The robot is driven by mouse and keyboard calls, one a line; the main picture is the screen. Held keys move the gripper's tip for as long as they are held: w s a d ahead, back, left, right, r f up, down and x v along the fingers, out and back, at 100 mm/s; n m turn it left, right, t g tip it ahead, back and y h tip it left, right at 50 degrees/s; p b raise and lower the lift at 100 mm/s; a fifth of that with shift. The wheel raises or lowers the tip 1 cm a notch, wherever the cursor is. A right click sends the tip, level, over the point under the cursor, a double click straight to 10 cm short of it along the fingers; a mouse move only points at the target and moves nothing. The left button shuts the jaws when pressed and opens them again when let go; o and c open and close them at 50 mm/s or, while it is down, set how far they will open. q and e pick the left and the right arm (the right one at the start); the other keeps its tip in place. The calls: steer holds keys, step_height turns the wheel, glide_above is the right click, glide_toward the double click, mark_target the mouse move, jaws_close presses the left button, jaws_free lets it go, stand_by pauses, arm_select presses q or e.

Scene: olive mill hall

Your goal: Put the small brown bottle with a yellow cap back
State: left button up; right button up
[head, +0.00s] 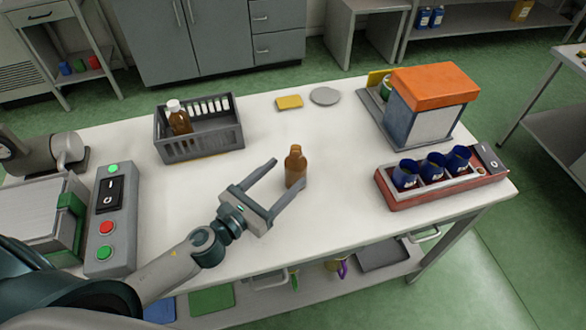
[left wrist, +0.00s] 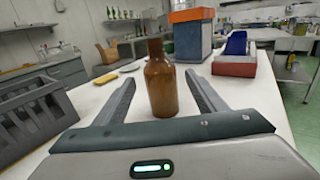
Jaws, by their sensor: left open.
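A small brown bottle (head: 295,168) stands upright on the white table, and its top looks brown, with no clear yellow cap. My left gripper (head: 288,172) is open, its fingers pointing at the bottle. In the left wrist view the bottle (left wrist: 161,85) stands between the two fingers, with gaps on both sides. A grey crate (head: 203,148) stands further back on the left, holding another brown bottle (head: 180,121) with a white cap. The crate also shows at the left of the left wrist view (left wrist: 40,118). My right gripper is not in view.
A yellow block (head: 289,102) and a grey disc (head: 325,96) lie at the back. An orange-topped box (head: 434,85) and a red rack with blue cups (head: 440,188) stand on the right. A switch box (head: 112,220) is at the left. The table's middle is mostly clear.

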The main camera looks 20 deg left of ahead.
arm_select(q)
steer(key=shift+v, duration=1.25)
